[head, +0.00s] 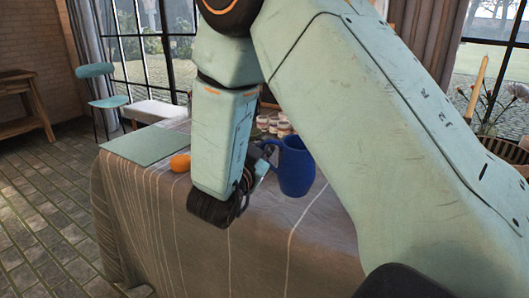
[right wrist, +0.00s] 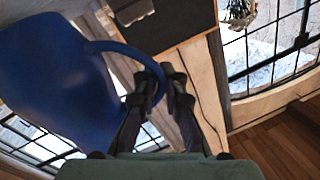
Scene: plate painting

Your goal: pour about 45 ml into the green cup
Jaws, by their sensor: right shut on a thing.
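A blue jug (head: 297,168) is in the middle of the head view, close to upright, over the cloth-covered table. In the right wrist view the jug (right wrist: 55,85) fills the left side, its handle curving toward my fingers. My right gripper (head: 264,160) is shut on the jug's handle; the fingers also show in the right wrist view (right wrist: 163,85). I cannot tell whether the jug's base touches the table. I do not see a green cup; my right arm hides much of the table. My left gripper is not in view.
The table has a striped grey cloth (head: 255,235). A green mat (head: 145,146) lies at its left, with an orange fruit (head: 180,163) near the mat's right edge. Several small pots (head: 280,126) stand behind the jug. A candle (head: 477,86) and flowers are at the right.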

